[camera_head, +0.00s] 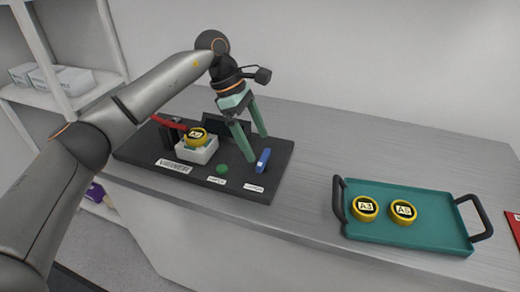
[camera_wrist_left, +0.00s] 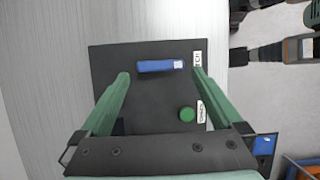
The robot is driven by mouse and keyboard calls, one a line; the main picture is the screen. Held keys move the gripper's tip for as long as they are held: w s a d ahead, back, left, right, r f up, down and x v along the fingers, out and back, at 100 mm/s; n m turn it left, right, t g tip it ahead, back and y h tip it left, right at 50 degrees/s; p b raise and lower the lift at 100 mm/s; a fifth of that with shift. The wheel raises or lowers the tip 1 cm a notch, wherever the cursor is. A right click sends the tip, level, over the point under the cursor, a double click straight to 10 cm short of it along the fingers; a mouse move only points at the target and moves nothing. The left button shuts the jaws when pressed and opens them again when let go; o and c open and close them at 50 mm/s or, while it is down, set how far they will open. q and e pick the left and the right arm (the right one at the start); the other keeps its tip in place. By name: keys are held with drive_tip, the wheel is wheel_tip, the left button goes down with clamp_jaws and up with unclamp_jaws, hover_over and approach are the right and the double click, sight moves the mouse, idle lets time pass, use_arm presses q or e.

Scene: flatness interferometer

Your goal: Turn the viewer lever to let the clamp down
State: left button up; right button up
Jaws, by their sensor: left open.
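A small blue lever (camera_head: 263,160) stands at the right end of a black base plate (camera_head: 150,150). In the left wrist view the blue lever (camera_wrist_left: 160,66) lies crosswise between the fingertips. My left gripper (camera_head: 256,147) is open and empty, its green fingers pointing down over the plate beside the lever; I see no contact. At the plate's left, a yellow-rimmed piece (camera_head: 196,133) sits on a white block (camera_head: 198,153). A red bar (camera_head: 168,123), perhaps the clamp, slants up beside it on a black post.
A teal tray (camera_head: 405,237) with two yellow-rimmed pieces stands to the right. The counter between plate and tray is clear. Shelves (camera_head: 95,85) stand at the left.

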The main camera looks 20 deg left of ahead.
use_arm(q)
drive_tip(key=v, duration=0.8)
drive_tip(key=shift+r, duration=0.3)
drive_tip(key=shift+a, duration=0.1)
